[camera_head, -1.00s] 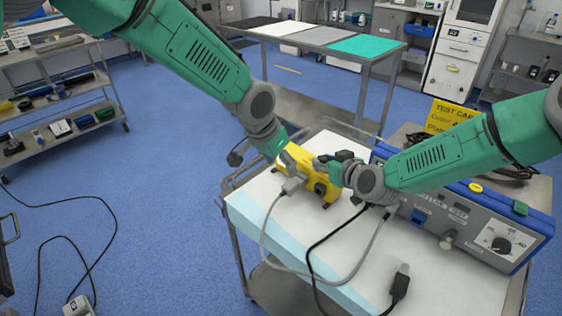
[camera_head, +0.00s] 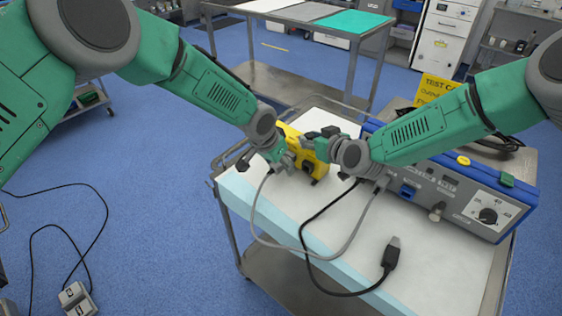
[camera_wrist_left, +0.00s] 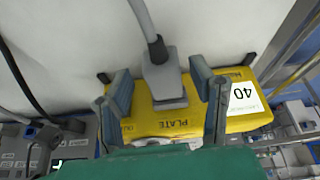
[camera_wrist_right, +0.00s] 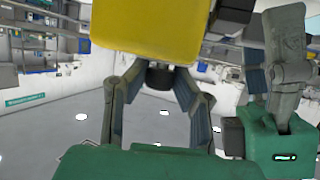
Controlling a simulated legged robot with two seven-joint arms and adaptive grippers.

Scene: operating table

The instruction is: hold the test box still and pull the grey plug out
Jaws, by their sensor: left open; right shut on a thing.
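The yellow test box (camera_head: 291,131) stands on the white-topped cart, partly hidden by my grippers; in the left wrist view (camera_wrist_left: 165,123) it bears the word PLATE and a white label reading 40. The grey plug (camera_wrist_left: 163,80) sits at the box's edge with its grey cable running away. My left gripper (camera_head: 284,164) is open, its fingers on either side of the plug with a gap to each. My right gripper (camera_head: 322,146) is shut on the test box from the right; in the right wrist view the box (camera_wrist_right: 150,25) is above the fingers, with a black part between them.
A blue-and-grey device (camera_head: 470,200) with a dial stands at the cart's right. A black cable with a connector (camera_head: 391,256) and the looping grey cable (camera_head: 345,247) lie across the front of the cart top (camera_head: 440,270). A steel table (camera_head: 300,12) stands behind.

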